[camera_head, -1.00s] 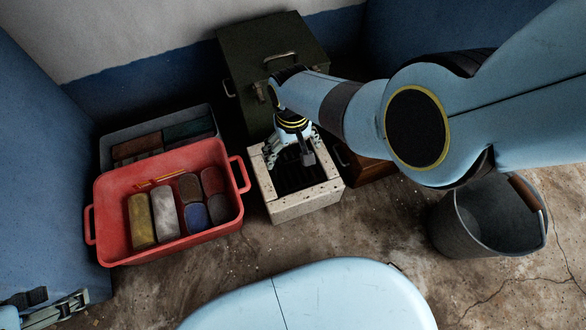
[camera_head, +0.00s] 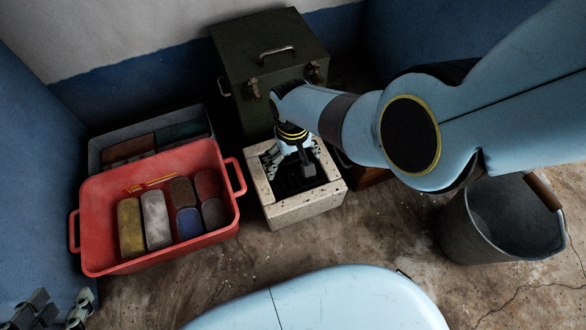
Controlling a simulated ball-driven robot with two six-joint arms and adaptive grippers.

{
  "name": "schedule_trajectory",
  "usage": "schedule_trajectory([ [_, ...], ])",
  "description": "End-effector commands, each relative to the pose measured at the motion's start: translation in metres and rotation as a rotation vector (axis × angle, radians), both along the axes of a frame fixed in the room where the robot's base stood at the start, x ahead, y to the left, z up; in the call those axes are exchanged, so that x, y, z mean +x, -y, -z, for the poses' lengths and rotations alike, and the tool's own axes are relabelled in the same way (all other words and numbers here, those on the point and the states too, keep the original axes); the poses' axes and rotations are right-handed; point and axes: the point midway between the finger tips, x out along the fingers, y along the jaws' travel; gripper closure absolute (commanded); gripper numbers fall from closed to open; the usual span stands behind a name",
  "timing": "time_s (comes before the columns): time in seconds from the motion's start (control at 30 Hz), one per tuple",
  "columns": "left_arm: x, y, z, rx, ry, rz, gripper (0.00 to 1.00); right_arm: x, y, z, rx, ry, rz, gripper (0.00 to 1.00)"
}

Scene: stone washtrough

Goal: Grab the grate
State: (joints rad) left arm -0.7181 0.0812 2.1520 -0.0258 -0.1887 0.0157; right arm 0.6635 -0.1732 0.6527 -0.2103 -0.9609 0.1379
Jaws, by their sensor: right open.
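A small square stone trough (camera_head: 304,207) with a pale speckled rim stands on the floor near the middle. Its inside is dark, and the grate (camera_head: 290,186) shows only as a dark surface within it, partly hidden by my gripper. My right gripper (camera_head: 296,174) points down into the trough's opening, its fingers apart. I cannot tell whether the fingers touch the grate. My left gripper (camera_head: 52,312) is at the lower left corner, partly cut off by the frame, far from the trough.
A red tub (camera_head: 105,262) with several coloured blocks stands left of the trough, a grey crate (camera_head: 96,158) behind it. A dark green metal box (camera_head: 262,85) stands behind the trough. A grey bucket (camera_head: 470,235) stands at right. Bare floor lies in front.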

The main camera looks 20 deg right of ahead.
Motion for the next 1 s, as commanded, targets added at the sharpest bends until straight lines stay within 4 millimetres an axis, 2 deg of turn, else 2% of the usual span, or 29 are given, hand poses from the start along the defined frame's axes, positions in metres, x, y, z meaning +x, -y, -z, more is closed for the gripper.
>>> schedule_trajectory([
  [0.3,-0.0012,0.0006,0.0005,-0.001,0.021,0.002,0.6,0.0004,-0.0001,0.0015,0.0,0.001,0.0,0.0],
  [0.9,0.0001,0.0017,-0.0002,0.004,0.016,0.001,0.6,0.0006,-0.0004,0.0015,0.0,0.001,0.0,0.76],
  [1.0,0.0001,0.0017,-0.0001,0.004,0.016,0.001,0.6,0.0005,-0.0004,0.0015,0.0,0.001,0.0,0.76],
])
